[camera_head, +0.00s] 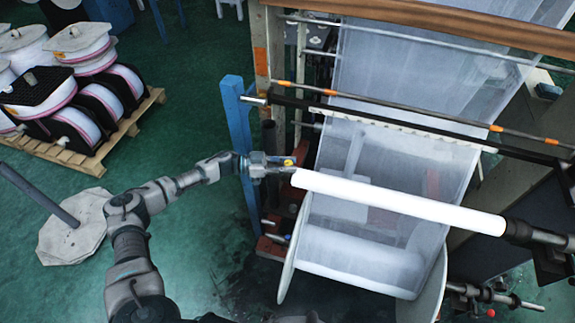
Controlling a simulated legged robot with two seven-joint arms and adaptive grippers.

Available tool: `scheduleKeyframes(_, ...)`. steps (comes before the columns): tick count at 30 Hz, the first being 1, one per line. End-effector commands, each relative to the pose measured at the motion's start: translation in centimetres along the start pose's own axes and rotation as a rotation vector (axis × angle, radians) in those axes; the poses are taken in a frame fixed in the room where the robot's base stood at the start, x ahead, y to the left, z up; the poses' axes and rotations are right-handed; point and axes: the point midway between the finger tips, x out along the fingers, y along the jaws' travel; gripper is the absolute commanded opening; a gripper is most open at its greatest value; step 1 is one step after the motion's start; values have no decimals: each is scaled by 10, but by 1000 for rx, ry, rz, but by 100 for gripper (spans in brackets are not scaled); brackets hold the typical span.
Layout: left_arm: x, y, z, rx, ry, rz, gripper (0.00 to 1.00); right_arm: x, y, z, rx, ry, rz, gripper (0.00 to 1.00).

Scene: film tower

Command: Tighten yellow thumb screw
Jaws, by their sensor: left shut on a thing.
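The yellow thumb screw (289,162) is a small yellow spot near the left end of a white roller (400,202). My left arm reaches in from the lower left. My left gripper (279,162) is at the yellow thumb screw and shut on it. The fingers hide part of the screw and of the roller's end fitting. How far the screw is turned is too small to tell. My right gripper is not in view.
A blue post (238,140) stands just left of my left gripper. Translucent film (395,150) hangs behind the white roller, above a large film reel (362,260). Dark bars cross above. A pallet (100,158) with several spools stands at the upper left; green floor lies between.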

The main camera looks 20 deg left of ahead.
Motion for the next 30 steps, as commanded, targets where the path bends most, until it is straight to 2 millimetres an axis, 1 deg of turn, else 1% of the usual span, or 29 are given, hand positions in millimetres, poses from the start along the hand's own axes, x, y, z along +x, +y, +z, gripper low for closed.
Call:
scheduleKeyframes(1, 1, -1, 2, 4, 0, 27, 0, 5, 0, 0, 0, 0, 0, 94)
scheduleKeyframes(3, 1, 0, 3, 4, -1, 66, 0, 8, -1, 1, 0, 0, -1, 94)
scheduleKeyframes(11, 0, 1, 2, 4, 0, 157, 0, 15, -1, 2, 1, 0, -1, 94)
scheduleKeyframes(27, 0, 1, 1, 5, 1, 181, 0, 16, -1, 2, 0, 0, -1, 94)
scheduleKeyframes(28, 0, 1, 1, 5, 1, 181, 31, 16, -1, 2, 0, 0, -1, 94)
scheduleKeyframes(29, 0, 1, 1, 5, 1, 181, 39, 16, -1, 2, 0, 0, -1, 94)
scheduleKeyframes(30, 0, 1, 1, 5, 1, 180, 49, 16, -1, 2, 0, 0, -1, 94)
